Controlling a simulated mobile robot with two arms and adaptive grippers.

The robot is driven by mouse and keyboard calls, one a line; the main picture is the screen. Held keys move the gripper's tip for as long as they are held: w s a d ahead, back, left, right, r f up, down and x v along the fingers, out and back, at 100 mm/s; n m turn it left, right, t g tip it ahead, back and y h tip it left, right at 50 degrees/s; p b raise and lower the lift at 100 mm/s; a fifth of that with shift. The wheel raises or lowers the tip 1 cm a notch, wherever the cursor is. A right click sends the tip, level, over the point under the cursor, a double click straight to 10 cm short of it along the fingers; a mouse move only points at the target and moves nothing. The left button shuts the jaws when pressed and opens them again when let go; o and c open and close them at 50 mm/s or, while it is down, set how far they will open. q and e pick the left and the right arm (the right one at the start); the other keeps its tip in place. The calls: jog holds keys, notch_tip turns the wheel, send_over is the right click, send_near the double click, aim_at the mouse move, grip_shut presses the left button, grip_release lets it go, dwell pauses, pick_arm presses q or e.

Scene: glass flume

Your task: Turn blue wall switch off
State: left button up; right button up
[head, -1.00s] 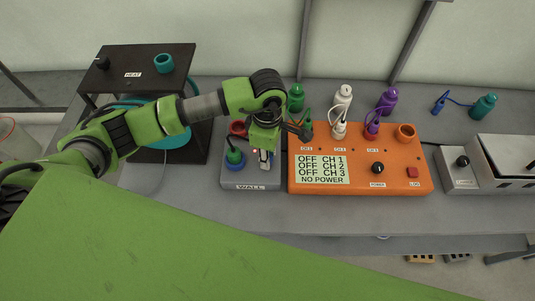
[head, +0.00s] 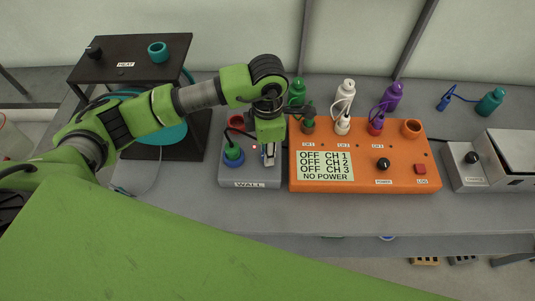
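The grey box labelled WALL (head: 226,177) sits on the bench, with a blue socket (head: 233,161) holding a green plug and a red socket (head: 236,121) behind it. A small red light (head: 255,147) shows beside my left gripper (head: 268,158). My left gripper points down over the right part of this box, just right of the blue socket. Its grey fingertips are low over the box, close to its surface; I cannot tell whether they touch it or how far apart they are. The blue wall switch itself is not clearly visible; the gripper covers that area. My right gripper is out of view.
An orange power box (head: 362,185) stands close on the right, its display reading OFF for three channels and NO POWER. Several bottles stand behind it. A black HEAT stand (head: 130,62) is at left. Bare bench (head: 280,212) lies in front.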

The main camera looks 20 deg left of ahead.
pick_arm(q)
jog(key=n+b, duration=0.4)
jog(key=n, duration=0.2)
jog(key=shift+w+f, duration=0.1)
jog(key=n+b, duration=0.1)
jog(key=n, duration=0.2)
jog(key=shift+n+b, duration=0.3)
jog(key=shift+n, duration=0.1)
jog(key=shift+r+n+b, duration=0.2)
jog(key=shift+n+b, duration=0.25)
jog(key=shift+n, duration=0.85)
jog(key=o, duration=1.1)
notch_tip(320, 180, up, 12)
